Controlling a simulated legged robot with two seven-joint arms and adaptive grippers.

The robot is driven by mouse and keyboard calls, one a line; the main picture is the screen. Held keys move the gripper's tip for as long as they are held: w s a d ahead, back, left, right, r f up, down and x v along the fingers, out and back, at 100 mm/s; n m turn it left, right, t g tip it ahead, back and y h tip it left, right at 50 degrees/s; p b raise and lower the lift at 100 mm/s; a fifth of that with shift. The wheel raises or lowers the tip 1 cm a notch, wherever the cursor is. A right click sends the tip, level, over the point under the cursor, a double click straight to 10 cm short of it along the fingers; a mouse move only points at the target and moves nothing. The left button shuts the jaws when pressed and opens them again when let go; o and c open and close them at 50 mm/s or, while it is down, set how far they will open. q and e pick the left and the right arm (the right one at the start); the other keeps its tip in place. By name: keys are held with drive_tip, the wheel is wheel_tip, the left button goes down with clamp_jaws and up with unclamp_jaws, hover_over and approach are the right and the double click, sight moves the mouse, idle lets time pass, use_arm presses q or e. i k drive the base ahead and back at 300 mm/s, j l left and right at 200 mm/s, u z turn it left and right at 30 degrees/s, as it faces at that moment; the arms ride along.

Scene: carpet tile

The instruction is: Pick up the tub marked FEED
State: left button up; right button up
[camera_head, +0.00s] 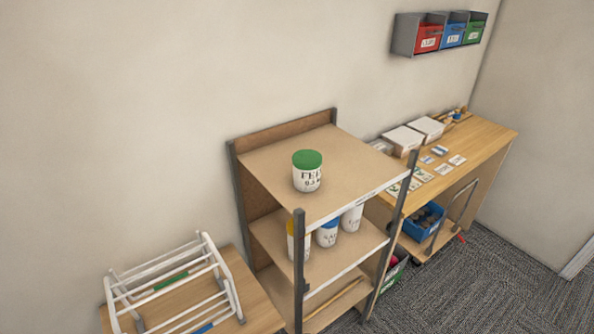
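A white tub with a green lid (307,171) stands upright on the top shelf of a wooden shelf unit (350,160). Its dark lettering seems to read FEED, with smaller print below. On the shelf under it stand a tub with a yellow lid (296,241), a tub with a blue lid (328,233) and another white tub (352,217). The shelf's front post and edge partly hide these lower tubs, and their labels are not readable. Neither of my grippers is in view.
A white rack (170,290) stands on a low wooden surface at the lower left. A workbench (485,140) with boxes and cards adjoins the shelf on the right. Coloured bins (452,34) hang on the wall above. Carpet floor (490,285) is open at lower right.

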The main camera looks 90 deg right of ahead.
sight(307, 163)
drive_tip(key=z, duration=2.95)
drive_tip(key=k+j+z, duration=0.1)
drive_tip(key=z, duration=0.25)
drive_tip(key=j+z, duration=0.1)
drive_tip(key=z, duration=0.25)
drive_tip(key=k+z, duration=0.15)
drive_tip(key=z, duration=0.15)
